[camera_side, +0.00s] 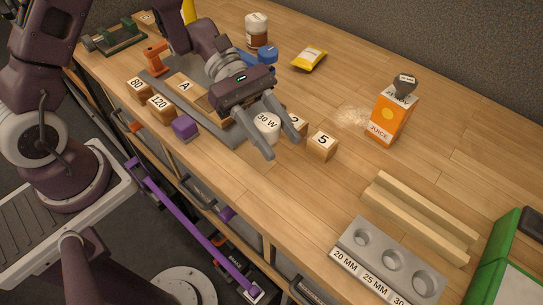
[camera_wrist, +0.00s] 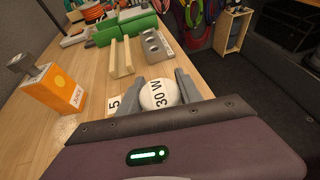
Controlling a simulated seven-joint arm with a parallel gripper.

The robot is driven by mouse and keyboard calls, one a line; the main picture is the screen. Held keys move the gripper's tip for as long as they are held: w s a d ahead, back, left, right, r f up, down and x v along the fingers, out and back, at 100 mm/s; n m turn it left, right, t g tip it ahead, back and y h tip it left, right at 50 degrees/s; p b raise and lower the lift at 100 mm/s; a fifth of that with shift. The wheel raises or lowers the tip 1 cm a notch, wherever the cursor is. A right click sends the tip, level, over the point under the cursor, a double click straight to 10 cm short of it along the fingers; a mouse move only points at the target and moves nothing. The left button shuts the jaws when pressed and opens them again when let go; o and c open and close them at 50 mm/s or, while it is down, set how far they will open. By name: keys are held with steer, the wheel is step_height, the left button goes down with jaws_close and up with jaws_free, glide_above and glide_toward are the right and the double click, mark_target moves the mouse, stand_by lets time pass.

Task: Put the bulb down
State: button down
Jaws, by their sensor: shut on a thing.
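The bulb (camera_side: 267,127) is a round white thing marked "30 W". It sits between the two fingers of my gripper (camera_side: 280,132), which is shut on it. In the wrist view the bulb (camera_wrist: 159,94) shows between the fingertips, its print facing the camera. Its lower part is hidden, and I cannot tell whether it touches the wooden bench (camera_side: 320,205). The "5" block (camera_side: 322,146) stands just to the right of the fingers in the side view, and a "2" block (camera_side: 298,124) is partly hidden behind a finger.
A juice carton (camera_side: 391,115) stands to the right. A grooved wooden block (camera_side: 420,218) and a grey holed block (camera_side: 388,258) lie near the front right. A purple cube (camera_side: 185,128), "80" block (camera_side: 138,88) and "120" block (camera_side: 160,106) stand left. Bench between "5" and grooved block is clear.

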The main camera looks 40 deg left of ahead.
mark_target(275, 169)
step_height(275, 169, down, 6)
steer(key=shift+f, duration=0.1)
steer(key=shift+f, duration=0.1)
steer(key=c, duration=0.8)
jaws_free()
